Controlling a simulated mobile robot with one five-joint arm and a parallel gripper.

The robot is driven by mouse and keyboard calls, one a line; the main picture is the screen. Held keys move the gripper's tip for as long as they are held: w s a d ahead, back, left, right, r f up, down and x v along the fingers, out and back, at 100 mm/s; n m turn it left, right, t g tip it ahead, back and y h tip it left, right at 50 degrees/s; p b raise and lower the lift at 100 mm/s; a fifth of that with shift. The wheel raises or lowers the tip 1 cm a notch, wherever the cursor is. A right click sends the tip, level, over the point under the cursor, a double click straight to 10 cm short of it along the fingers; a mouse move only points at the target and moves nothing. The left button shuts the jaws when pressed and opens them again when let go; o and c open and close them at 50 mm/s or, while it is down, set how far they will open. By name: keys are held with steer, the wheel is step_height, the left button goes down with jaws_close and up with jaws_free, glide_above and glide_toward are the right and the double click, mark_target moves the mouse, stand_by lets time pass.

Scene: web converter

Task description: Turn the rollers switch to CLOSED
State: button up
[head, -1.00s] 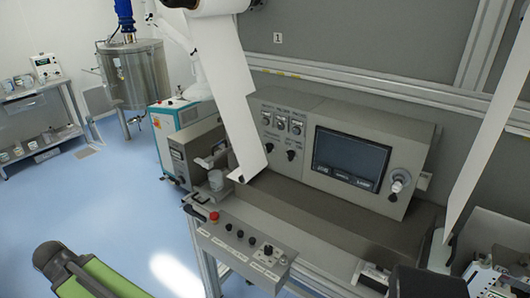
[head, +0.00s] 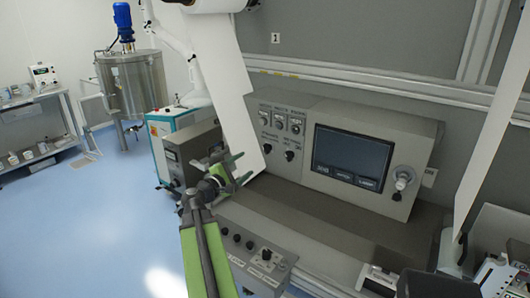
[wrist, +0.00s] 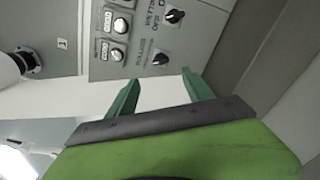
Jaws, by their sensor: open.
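The grey control panel (head: 400,212) carries two black rotary knobs low on its left side, one (head: 266,148) nearer the white web and one (head: 289,156) to its right. Both show in the wrist view, one (wrist: 174,16) at the top and one (wrist: 161,58) just beyond the fingers. Their labels are too small to read surely, so I cannot tell which is the rollers switch. My gripper (head: 246,165) is open and empty, its green fingers (wrist: 161,77) pointing at the panel, apart from the knobs. Part of the panel's left end is hidden by the web.
A white web (head: 232,95) hangs left of the panel. Three upper dials (head: 279,123), a dark screen (head: 350,158) and a round knob (head: 404,177) are on the panel. Blue floor is clear at left.

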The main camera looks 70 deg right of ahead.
mark_target(265, 150)
steer(key=x, duration=1.4)
